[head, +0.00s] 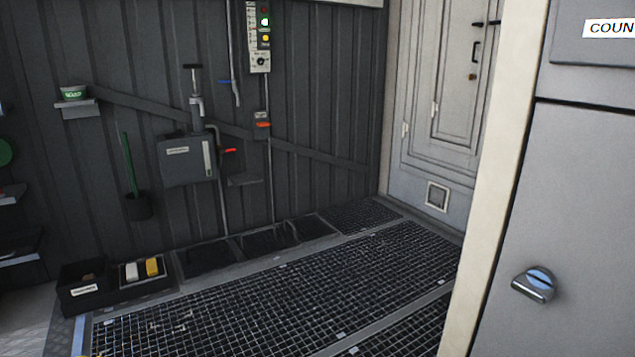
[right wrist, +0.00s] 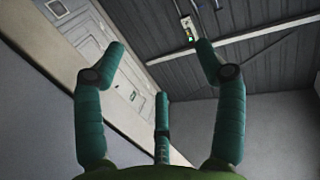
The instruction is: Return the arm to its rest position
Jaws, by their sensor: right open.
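My right gripper (right wrist: 160,75) shows in the right wrist view, with its green fingers spread apart and nothing between them. Beyond the fingers are a pale panelled door (right wrist: 85,42), a dark ribbed wall and a small light panel. The head view shows neither gripper and no part of either arm. My left gripper is in neither view.
In the head view, a grey cabinet (head: 570,200) with a knob (head: 535,284) stands close on the right. Floor grating (head: 290,290) runs along the dark wall to a pale door (head: 440,110). A black bin (head: 85,290) and a tray (head: 128,279) sit at lower left. A grey tank (head: 187,162) hangs on the wall.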

